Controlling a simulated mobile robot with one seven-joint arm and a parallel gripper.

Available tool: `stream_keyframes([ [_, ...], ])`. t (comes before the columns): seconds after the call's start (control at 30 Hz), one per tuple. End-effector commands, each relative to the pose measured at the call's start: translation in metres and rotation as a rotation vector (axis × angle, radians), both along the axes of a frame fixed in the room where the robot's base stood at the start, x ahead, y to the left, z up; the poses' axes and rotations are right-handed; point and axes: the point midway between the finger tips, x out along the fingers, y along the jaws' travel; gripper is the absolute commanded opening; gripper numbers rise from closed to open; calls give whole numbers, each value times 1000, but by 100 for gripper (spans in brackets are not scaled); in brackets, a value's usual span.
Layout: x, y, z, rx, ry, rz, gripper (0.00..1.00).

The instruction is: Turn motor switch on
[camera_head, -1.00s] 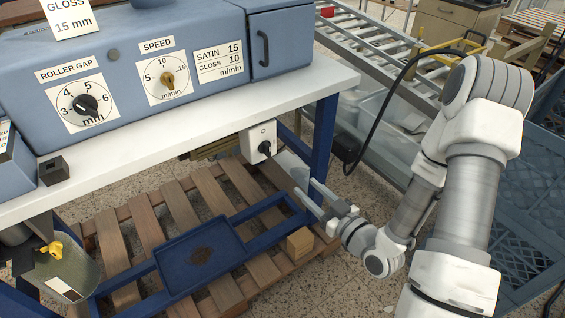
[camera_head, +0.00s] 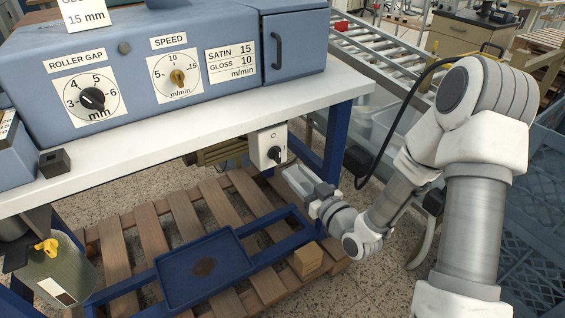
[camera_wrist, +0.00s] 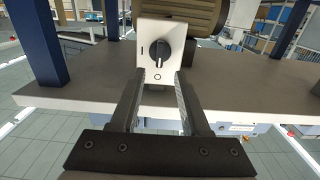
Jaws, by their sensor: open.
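The motor switch is a white box (camera_head: 262,137) with a black rotary knob (camera_head: 275,154), fixed below the front edge of the white table. In the wrist view the switch box (camera_wrist: 149,33) faces me. Its black knob (camera_wrist: 161,54) stands about upright, between an "I" mark at left and an "O" mark below. My gripper (camera_head: 292,172) is just below and right of the knob in the head view. In the wrist view its two fingers (camera_wrist: 160,80) are open and empty, one on each side below the knob, apart from it.
A blue machine (camera_head: 225,60) with dials stands on the white table (camera_head: 190,125). A blue table leg (camera_head: 336,135) is right of the switch. Below are a wooden pallet (camera_head: 140,220), a blue tray (camera_head: 190,290) and a small wooden block (camera_head: 308,258). A roller conveyor (camera_head: 385,55) stands behind.

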Motion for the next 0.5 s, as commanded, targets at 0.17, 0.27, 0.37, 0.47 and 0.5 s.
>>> stream_keyframes([
  [0.17, 31, 21, -1, 0, -2, 1, 46],
  [0.27, 44, 30, -1, 2, -2, 1, 46],
  [0.37, 53, 36, -1, 1, -1, 1, 46],
  [0.47, 58, 40, 0, 1, -1, 1, 46],
  [0.5, 59, 41, 0, 0, 0, 1, 46],
])
